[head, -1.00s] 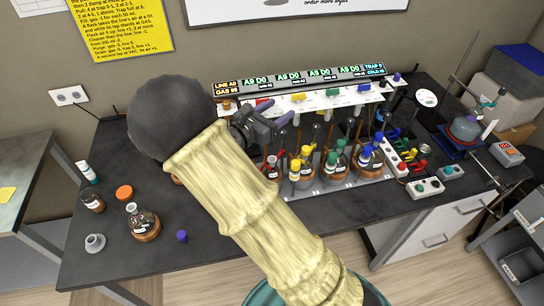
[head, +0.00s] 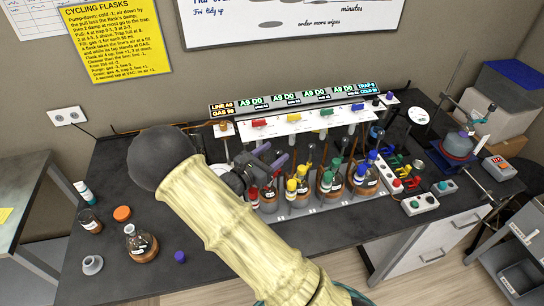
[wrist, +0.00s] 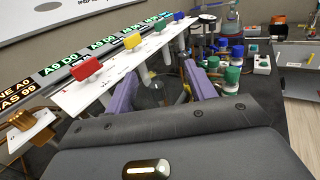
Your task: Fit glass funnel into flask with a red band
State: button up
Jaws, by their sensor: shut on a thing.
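My gripper (head: 273,155), with purple fingers, is over the left end of the flask row. The wrist view shows its two fingers (wrist: 162,95) apart, with a faint clear glass shape, apparently the glass funnel (wrist: 153,97), between them. In the head view the funnel is hard to make out. The flask with red marking (head: 268,204) stands at the left end of the row, below my gripper and partly behind my arm. Its neck is not clear, and I cannot tell whether the funnel touches it.
Flasks with yellow (head: 297,199), green (head: 328,187) and blue (head: 364,184) caps stand to the right. A white manifold panel (head: 285,127) with coloured taps rises behind. A loose flask (head: 140,247) and a purple cap (head: 180,257) are at the left, where the bench has free room.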

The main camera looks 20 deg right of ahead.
jog(key=shift+f, duration=0.75)
jog(key=o, duration=1.1)
jog(key=shift+c, duration=0.2)
jog(key=shift+a, duration=0.1)
jog(key=b+v, duration=0.4)
jog(key=v, duration=0.7)
jog(key=shift+s+a, duration=0.2)
jog(key=shift+a, duration=0.15)
